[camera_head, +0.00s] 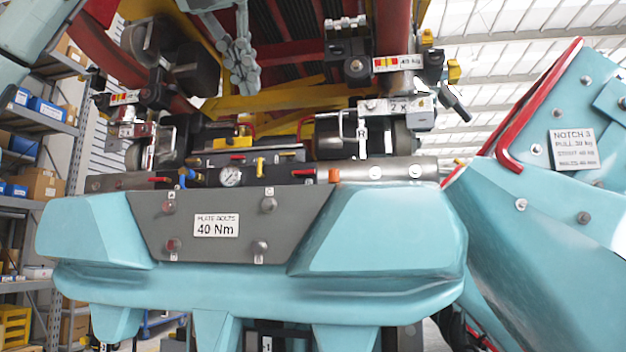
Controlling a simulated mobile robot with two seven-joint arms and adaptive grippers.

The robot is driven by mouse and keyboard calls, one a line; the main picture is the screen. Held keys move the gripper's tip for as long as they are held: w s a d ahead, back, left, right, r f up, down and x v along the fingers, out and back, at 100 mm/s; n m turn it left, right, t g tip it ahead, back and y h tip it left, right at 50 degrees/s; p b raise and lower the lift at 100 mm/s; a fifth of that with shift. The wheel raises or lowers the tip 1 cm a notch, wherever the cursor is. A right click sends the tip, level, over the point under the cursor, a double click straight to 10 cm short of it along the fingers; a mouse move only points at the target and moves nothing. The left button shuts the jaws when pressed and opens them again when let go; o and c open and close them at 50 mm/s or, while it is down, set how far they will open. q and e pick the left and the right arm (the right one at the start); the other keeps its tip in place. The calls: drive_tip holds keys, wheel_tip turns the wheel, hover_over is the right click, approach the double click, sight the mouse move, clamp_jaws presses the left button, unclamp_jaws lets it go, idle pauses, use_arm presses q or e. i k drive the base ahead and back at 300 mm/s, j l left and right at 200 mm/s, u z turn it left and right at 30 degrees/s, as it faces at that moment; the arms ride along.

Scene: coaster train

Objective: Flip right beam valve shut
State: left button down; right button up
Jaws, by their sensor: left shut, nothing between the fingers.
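A coaster train's front end fills the middle, with a grey bolt plate (250,235) on its teal nose. Behind the nose runs a metal beam, with a right section (385,170) and a left section (130,181). A red lever (303,172) sits at the inner end of the right section, beside an orange block (334,175). Another red lever (160,180) is by the left section. I cannot tell the valve's exact position. My left gripper (250,88) is shut and empty, pointing down well above the beam, apart from the levers. My right gripper is not in view.
A pressure gauge (231,176) sits between the beam sections. Wheel assemblies (395,135) and yellow framework stand behind. A large teal panel with red edging (560,150) closes off the right side. Storage shelves (40,130) stand at left.

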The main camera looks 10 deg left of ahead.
sight(310, 171)
drive_tip(key=i, duration=0.95)
